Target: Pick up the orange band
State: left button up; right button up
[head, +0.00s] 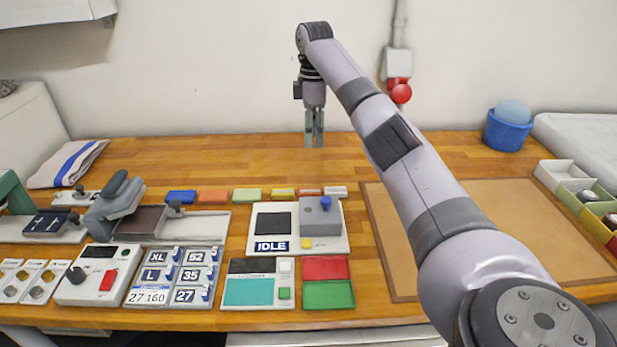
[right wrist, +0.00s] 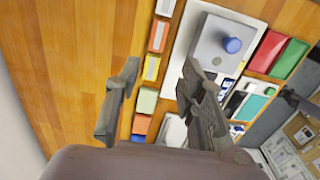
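The orange band (head: 213,197) lies on the wooden table, in a row of small coloured pieces, between a blue piece (head: 181,197) and a green piece (head: 247,195). In the right wrist view the orange band (right wrist: 141,124) shows low between my fingers, beside the green piece. My right gripper (head: 314,143) hangs fingers-down above the table, behind the row and to the right of the orange band. In the right wrist view the right gripper (right wrist: 160,80) is open, with nothing between its fingers. My left gripper is not in view.
A yellow piece (head: 283,193), a red-orange piece (head: 309,192) and a white piece (head: 335,191) continue the row. The IDLE device (head: 333,243) stands just in front. Other stations and a folded towel (head: 68,164) fill the left. The table behind the row is clear.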

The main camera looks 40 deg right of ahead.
notch_tip(320, 180, down, 3)
jog(key=p, duration=0.1)
send_over(311, 191)
jog(key=f, duration=0.8)
jog(key=shift+d, duration=0.3)
jog(key=shift+f, duration=0.6)
jog(key=shift+a+f+p, duration=0.1)
jog(key=shift+f+p, duration=0.15)
jog(key=shift+p, duration=0.2)
notch_tip(311, 191, down, 5)
jog(key=shift+a+r+p, duration=0.15)
jog(key=shift+r+p, duration=0.05)
jog(key=shift+p, duration=0.3)
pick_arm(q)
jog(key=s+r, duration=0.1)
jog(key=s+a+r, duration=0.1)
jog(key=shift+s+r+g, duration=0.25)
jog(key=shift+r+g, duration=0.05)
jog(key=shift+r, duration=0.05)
pick_arm(e)
jog(key=c, duration=0.6)
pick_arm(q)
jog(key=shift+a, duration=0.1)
